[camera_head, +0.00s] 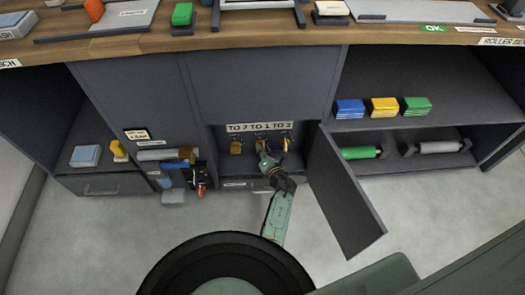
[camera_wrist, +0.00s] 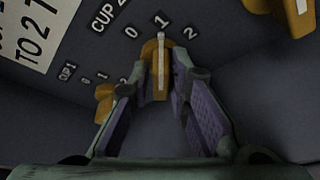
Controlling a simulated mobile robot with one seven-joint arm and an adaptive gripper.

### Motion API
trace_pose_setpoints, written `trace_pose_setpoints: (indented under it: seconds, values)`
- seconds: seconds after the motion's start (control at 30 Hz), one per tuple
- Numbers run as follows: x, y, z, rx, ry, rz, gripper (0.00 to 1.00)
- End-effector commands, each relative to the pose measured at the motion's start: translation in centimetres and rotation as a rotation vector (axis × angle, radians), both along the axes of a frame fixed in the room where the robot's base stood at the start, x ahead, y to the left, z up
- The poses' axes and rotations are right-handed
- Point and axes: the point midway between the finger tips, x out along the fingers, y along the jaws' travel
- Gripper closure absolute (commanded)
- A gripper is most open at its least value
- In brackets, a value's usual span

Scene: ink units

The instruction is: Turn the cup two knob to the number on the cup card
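The cup two knob (camera_wrist: 158,75) is yellow-orange with a white pointer line, which stands at the 1 of the printed scale 0, 1, 2. In the head view my gripper (camera_head: 265,158) reaches into the open cabinet and covers the middle knob. The card strip (camera_head: 259,127) above the knobs reads TO 2, TO 1, TO 2.
The cup one knob (camera_wrist: 104,95) is at the left, and another orange knob (camera_wrist: 300,15) is at the upper right. The open cabinet door (camera_head: 343,190) stands right of my arm. Clear floor lies in front.

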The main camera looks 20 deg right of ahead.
Motion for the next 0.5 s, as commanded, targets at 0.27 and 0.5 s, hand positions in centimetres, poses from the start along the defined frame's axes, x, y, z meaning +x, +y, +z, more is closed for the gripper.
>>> trace_pose_setpoints:
  seconds: [0.27, 0.5]
  values:
    - [-0.06, -0.02, -0.03, 0.001, 0.001, -0.001, 0.68]
    - [-0.08, -0.02, -0.05, 0.001, 0.001, -0.001, 0.68]
